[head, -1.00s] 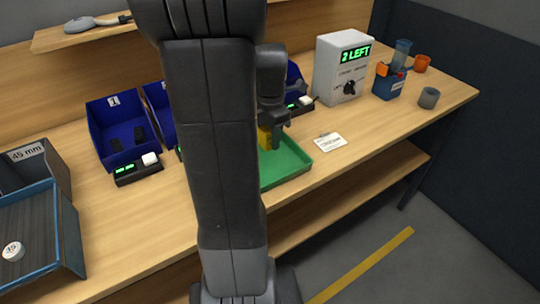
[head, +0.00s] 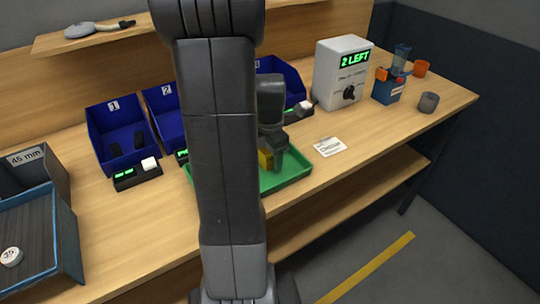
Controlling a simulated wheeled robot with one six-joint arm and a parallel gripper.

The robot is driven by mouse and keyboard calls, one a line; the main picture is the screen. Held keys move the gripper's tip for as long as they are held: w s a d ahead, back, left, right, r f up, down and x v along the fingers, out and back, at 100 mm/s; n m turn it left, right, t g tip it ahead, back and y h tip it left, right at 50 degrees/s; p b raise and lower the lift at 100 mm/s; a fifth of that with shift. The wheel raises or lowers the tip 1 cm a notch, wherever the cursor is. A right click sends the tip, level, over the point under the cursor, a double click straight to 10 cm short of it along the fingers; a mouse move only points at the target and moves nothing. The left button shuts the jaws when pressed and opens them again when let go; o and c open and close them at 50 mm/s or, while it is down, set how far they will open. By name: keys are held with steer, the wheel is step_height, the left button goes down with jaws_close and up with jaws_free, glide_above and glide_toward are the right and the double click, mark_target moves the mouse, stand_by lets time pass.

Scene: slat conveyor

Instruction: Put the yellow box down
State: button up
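The yellow box (head: 265,160) shows as a small patch between my arm and the fingers of my gripper (head: 271,161). My gripper points down over the green tray (head: 290,178). One finger shows to the right of the box, and the gripper appears shut on it. My arm hides the left part of the box and the middle of the tray. I cannot tell whether the box touches the tray floor.
Blue bins (head: 117,135) stand behind the tray, with small display units before them. A white box reading "2 LEFT" (head: 341,75) and a white card (head: 329,147) are to the right. A slatted blue-edged tray (head: 35,235) is at left.

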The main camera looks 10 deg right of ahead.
step_height(320, 180, up, 12)
steer(key=shift+r+p, duration=0.2)
steer(key=shift+p, duration=0.1)
stand_by(0.4)
jaws_close()
stand_by(1.7)
